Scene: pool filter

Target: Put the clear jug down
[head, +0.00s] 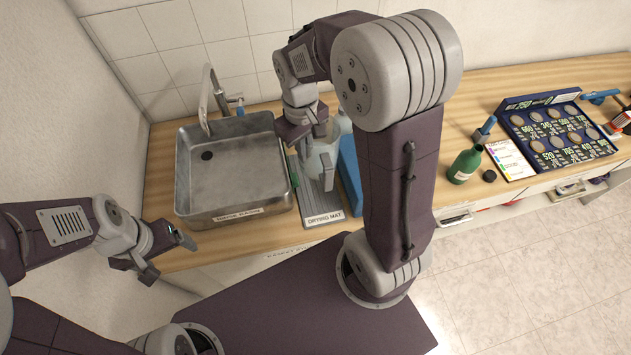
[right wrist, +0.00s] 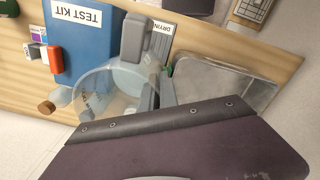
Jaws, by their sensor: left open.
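The clear jug (head: 322,158) is over the drying mat (head: 323,212) beside the sink, partly hidden by my right arm. My right gripper (head: 308,150) is at the jug, and its fingers appear closed on the jug's side or handle. In the right wrist view the jug (right wrist: 105,88) is see-through, with its round rim towards the camera and the grey fingers (right wrist: 150,65) at its edge. I cannot tell whether its base touches the mat. My left gripper (head: 166,256) is open and empty, in front of the sink's near left corner.
The steel sink (head: 235,180) with its tap is left of the mat. A blue test kit box (right wrist: 88,35) stands close to the jug; its blue side (head: 350,178) shows right of the mat. A green bottle (head: 465,165) and a dark blue tray (head: 560,130) are further right.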

